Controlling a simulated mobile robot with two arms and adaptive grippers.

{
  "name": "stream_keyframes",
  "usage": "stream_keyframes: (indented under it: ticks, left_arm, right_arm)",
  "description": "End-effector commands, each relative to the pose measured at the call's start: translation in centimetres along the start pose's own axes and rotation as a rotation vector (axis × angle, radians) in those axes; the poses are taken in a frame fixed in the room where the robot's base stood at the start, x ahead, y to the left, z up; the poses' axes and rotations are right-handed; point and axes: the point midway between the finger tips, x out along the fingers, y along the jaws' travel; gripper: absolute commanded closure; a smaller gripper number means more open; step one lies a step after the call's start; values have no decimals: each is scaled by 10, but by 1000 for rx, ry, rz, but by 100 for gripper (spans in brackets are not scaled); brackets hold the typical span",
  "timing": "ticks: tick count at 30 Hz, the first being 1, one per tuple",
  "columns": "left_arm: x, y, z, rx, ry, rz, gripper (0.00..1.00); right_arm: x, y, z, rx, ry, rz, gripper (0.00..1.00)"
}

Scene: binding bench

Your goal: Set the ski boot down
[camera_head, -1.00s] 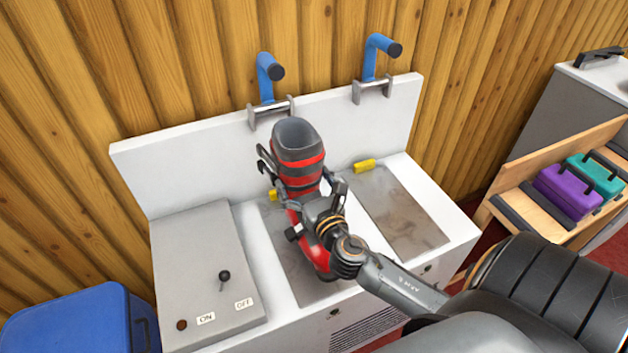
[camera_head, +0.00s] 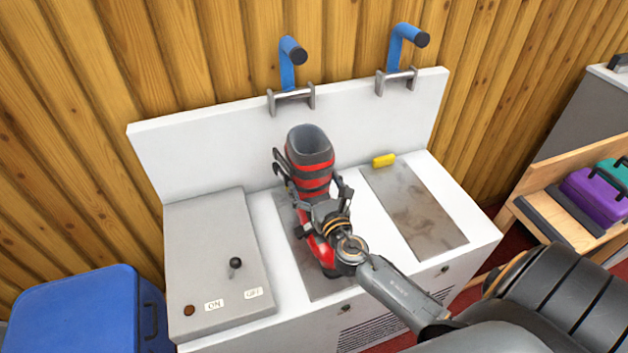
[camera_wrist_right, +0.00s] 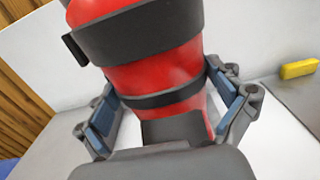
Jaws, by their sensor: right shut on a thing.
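The ski boot (camera_head: 311,160) is red and dark grey and stands upright over the left metal plate (camera_head: 311,262) of the white bench. My right gripper (camera_head: 318,208) is shut around the boot's shaft from the front. In the right wrist view the fingers (camera_wrist_right: 170,110) press on both sides of the red boot (camera_wrist_right: 150,70). The gripper hides part of the boot's middle. The sole appears at the plate, but I cannot tell whether it touches. My left gripper is not in view.
A second metal plate (camera_head: 414,207) lies bare to the right, with a yellow block (camera_head: 384,160) behind it. Blue levers (camera_head: 288,65) rise at the back wall. A grey control box (camera_head: 212,262) and blue bin (camera_head: 75,310) are at left. Purple and teal cases (camera_head: 592,196) sit at right.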

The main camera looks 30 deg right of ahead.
Motion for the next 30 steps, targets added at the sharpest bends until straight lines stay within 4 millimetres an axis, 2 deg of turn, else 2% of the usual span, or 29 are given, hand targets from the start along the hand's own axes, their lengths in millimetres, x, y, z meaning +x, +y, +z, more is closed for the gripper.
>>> stream_keyframes:
  ticks: [4,5,6,18,23,30]
  left_arm:
    - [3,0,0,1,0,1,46]
    - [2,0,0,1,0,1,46]
    - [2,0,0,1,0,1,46]
    - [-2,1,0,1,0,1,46]
    - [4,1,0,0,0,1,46]
    - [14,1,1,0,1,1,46]
  right_arm:
    - [1,0,1,0,-8,0,69]
    - [0,0,-2,0,0,0,2]
    - [0,0,-2,0,0,0,0]
    - [0,0,2,0,0,0,0]
    - [-25,0,-2,0,3,1,0]
    - [-78,0,-4,1,4,1,0]
